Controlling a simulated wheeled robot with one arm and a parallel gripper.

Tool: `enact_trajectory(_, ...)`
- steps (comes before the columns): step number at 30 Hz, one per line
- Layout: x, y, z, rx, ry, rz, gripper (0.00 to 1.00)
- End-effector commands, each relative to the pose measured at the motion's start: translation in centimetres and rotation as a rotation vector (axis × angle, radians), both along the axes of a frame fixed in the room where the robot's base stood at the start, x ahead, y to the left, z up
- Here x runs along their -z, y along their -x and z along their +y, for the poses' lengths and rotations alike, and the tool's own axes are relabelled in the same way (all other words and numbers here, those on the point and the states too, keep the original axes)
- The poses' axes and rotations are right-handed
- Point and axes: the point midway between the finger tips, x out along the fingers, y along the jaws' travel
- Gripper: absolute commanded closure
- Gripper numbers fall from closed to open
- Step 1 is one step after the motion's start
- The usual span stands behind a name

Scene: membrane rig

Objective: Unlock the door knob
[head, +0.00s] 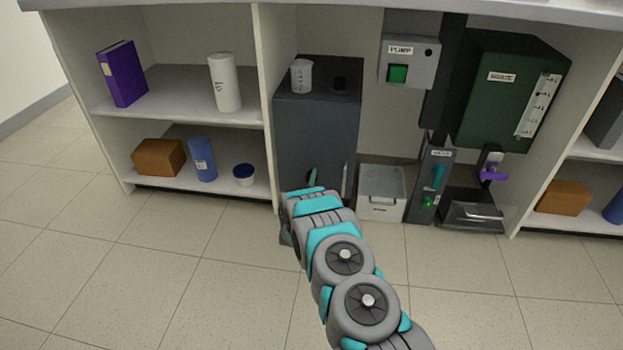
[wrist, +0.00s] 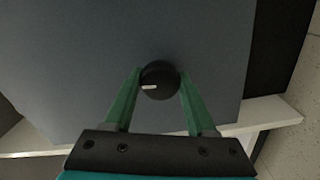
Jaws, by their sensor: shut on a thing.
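The door knob (wrist: 160,78) is round and black with a short white mark, which points left in the wrist view. It sits on the flat dark grey front of a cabinet (wrist: 85,60). My gripper (wrist: 160,74) has its two green fingers on either side of the knob and is shut on it. In the head view, the dark grey cabinet (head: 317,120) stands in the shelf unit, and my arm reaches its lower front. There the knob is hidden behind my gripper, with one green finger showing.
A pale vertical handle (head: 345,181) is on the cabinet front, right of my gripper. A light grey lidded box (head: 382,193) stands close to the right. Further right are a valve panel (head: 431,180) and a dark green tank (head: 505,90). The floor in front is clear.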

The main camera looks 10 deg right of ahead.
Motion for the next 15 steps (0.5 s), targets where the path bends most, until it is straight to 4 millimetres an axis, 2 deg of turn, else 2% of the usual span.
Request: enact_trajectory(15,0.09,0.0,0.09,-0.002,0.108,0.037,0.99)
